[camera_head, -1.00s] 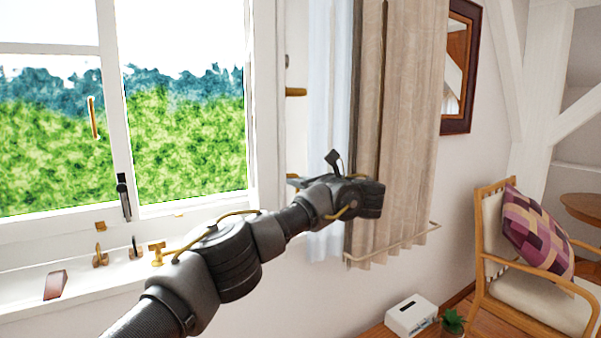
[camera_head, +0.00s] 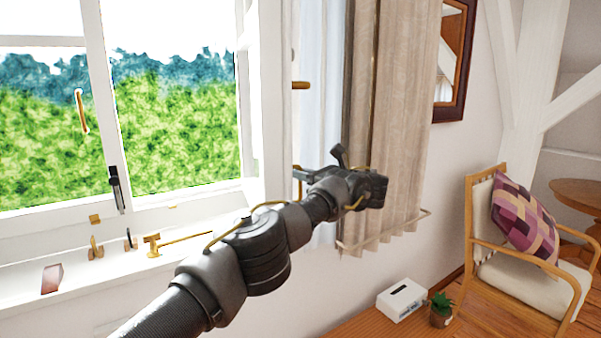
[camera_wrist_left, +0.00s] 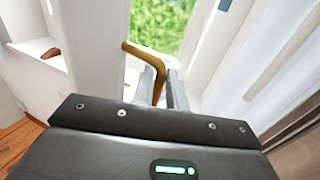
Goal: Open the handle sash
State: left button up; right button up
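The white window has a sash with a brass handle (camera_head: 81,111) and a dark latch (camera_head: 117,188) on its central upright. At the window's right side a white panel (camera_head: 276,100) shows nearly edge-on beside the curtain. My left arm reaches across the front, and its gripper (camera_head: 302,174) is at that panel's edge, low down. In the left wrist view a bent brass lever handle (camera_wrist_left: 150,62) stands just ahead of my gripper, with a grey finger (camera_wrist_left: 176,92) close beside it. My right gripper is out of view.
A beige curtain (camera_head: 390,120) hangs right behind my left wrist. Small brass fittings (camera_head: 152,246) lie along the sill. A white box (camera_head: 401,299), a potted plant (camera_head: 441,308) and a chair (camera_head: 520,235) are to the lower right.

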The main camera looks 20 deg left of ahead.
pick_arm(q)
jog(key=shift+o, duration=1)
jog(key=shift+w+f, duration=0.15)
jog(key=shift+f, duration=0.05)
jog(key=shift+w+a, duration=0.1)
jog(key=shift+w, duration=0.05)
jog(key=shift+s+d+r, duration=0.15)
jog(key=shift+s+d, duration=0.05)
jog(key=shift+s, duration=0.05)
jog(key=b+v, duration=0.1)
jog(key=v, duration=0.9)
jog(key=shift+d, duration=0.2)
jog(key=shift+w, duration=0.1)
